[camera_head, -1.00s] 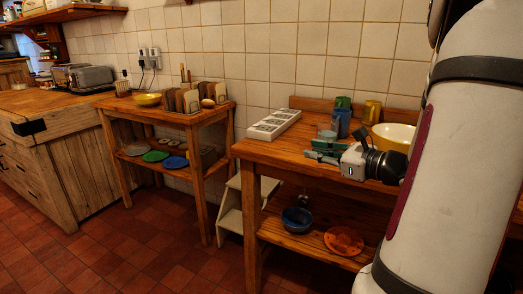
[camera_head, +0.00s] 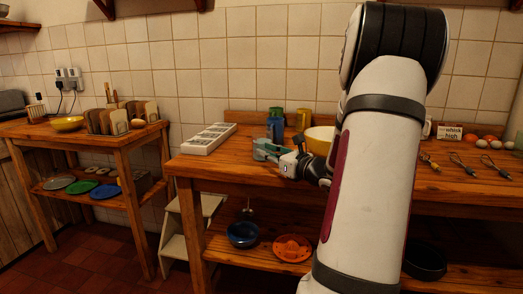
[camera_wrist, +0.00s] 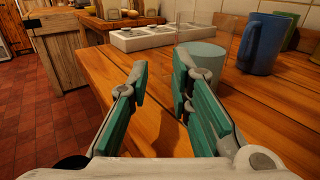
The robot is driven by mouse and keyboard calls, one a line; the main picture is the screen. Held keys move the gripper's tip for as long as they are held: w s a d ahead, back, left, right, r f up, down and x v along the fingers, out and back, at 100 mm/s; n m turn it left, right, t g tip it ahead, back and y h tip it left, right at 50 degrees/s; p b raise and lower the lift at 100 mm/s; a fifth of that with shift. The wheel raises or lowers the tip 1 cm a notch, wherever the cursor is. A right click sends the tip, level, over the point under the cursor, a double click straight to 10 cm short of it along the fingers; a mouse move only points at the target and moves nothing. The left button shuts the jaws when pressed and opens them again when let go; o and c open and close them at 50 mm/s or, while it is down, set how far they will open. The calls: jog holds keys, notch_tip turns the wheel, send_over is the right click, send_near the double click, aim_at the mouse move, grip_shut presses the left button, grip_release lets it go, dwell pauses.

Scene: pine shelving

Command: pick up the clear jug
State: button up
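A pale grey-green, round vessel (camera_wrist: 205,55) stands upright on the wooden table (camera_wrist: 140,50) in the wrist view. The vessel is beyond the fingertips, to the right of the gap. In the head view my gripper (camera_head: 262,151) is low over the table's left part, and the vessel is hard to make out there.
A yellow bowl (camera_head: 318,139) is close to my arm. A white tray (camera_head: 208,139) lies at the left. Whisks (camera_head: 462,163) lie at the right.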

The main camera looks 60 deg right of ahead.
jog(key=b+x, duration=0.1)
jog(key=x, duration=0.4)
jog(key=shift+a, duration=0.1)
grip_shut()
notch_tip(320, 180, up, 10)
jog(key=p, duration=0.3)
